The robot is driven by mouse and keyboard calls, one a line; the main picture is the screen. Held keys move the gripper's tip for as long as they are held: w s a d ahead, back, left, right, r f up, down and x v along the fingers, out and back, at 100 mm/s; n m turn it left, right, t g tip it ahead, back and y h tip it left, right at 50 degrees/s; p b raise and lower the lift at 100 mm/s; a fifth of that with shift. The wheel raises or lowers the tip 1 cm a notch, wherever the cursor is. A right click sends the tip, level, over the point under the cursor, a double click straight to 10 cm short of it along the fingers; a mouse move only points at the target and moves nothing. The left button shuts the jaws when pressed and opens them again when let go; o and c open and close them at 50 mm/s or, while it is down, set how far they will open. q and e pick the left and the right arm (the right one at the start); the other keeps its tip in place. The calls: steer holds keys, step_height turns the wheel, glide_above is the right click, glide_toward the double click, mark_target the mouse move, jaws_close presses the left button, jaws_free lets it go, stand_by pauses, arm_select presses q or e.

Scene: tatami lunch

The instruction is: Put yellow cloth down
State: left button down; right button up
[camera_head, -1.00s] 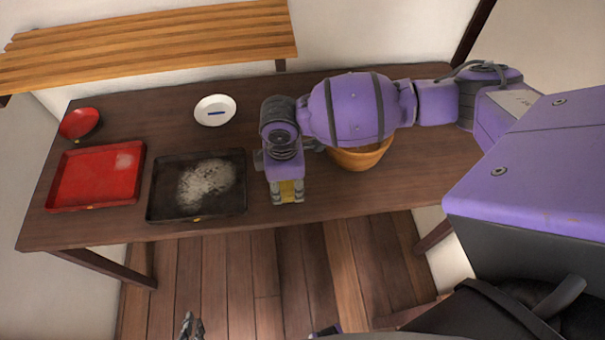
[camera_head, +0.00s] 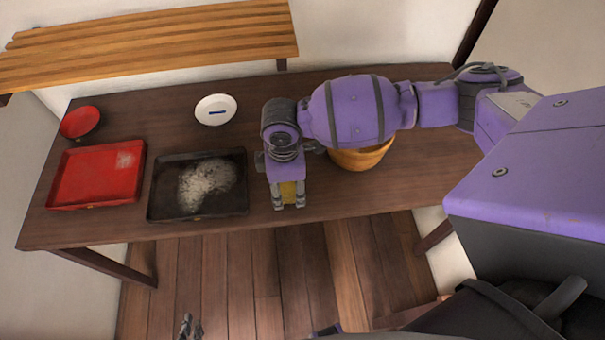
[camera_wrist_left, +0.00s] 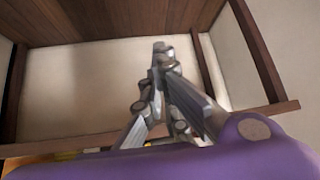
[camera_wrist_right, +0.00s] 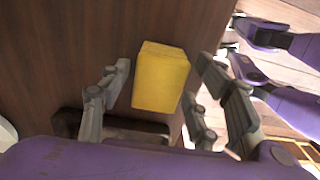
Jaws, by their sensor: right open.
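The yellow cloth (camera_wrist_right: 160,77) looks like a thick folded block on the dark wooden table in the right wrist view. In the head view only a small patch of the cloth (camera_head: 289,190) shows, near the table's front edge. My right gripper (camera_head: 289,203) points down there with a finger on each side of the cloth. In the right wrist view its fingers (camera_wrist_right: 163,67) are open, with gaps beside the cloth. My left gripper (camera_head: 190,326) is low in front of the table; in the left wrist view its fingertips (camera_wrist_left: 161,57) are together and empty.
A black tray (camera_head: 156,189) with a whitish patch lies left of my right gripper. Further left are a red tray (camera_head: 75,184) and red bowl (camera_head: 80,123). A white dish (camera_head: 215,104) is behind. A wooden bowl (camera_head: 360,157) is partly hidden under my right arm.

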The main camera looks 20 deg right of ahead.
mark_target(287, 185)
step_height(287, 185, up, 12)
steer(key=shift+p, duration=0.45)
steer(key=shift+w, duration=0.1)
